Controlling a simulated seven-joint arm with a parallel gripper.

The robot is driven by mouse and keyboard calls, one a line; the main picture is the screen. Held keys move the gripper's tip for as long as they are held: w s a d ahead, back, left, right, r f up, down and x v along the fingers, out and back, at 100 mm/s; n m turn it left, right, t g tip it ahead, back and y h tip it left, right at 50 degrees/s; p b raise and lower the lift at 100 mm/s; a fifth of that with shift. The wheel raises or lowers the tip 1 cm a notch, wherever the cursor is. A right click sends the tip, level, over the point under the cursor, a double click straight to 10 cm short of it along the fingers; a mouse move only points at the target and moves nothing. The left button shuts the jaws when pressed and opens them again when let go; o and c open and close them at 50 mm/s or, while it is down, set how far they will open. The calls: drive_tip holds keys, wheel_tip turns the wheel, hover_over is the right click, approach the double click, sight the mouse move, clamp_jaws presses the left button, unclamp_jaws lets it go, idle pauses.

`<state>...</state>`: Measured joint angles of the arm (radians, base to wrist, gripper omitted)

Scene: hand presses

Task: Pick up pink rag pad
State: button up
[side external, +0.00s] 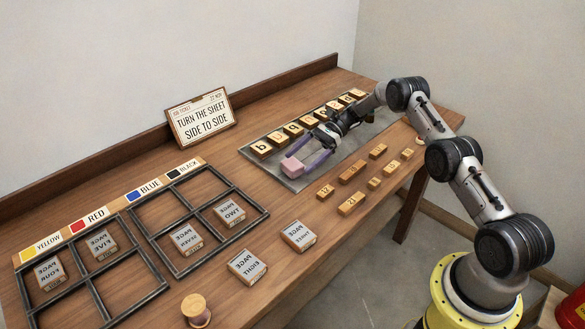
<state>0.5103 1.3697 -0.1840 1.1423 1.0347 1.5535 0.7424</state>
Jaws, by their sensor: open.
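The pink rag pad (291,168) is a small pink block at the left end of the grey metal tray (297,186). My gripper (300,158) reaches in from the right with its two purple-grey fingers spread apart. The fingertips are at the pad, one toward its far side and one toward its near right side. I cannot tell from this view whether either finger touches it. The pad appears to rest on the tray, and its right side is partly hidden by the near finger.
A row of lettered wooden blocks (261,149) stands along the tray's back edge. Loose wooden blocks (351,204) lie in front of the tray. Framed compartments (158,232) with labelled blocks fill the left. A sign (202,119) leans behind, and a spool (196,310) stands at the front.

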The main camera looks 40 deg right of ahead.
drive_tip(key=shift+x, duration=1.1)
drive_tip(key=shift+r, duration=0.1)
drive_tip(key=c, duration=1.3)
drive_tip(key=shift+o, duration=0.2)
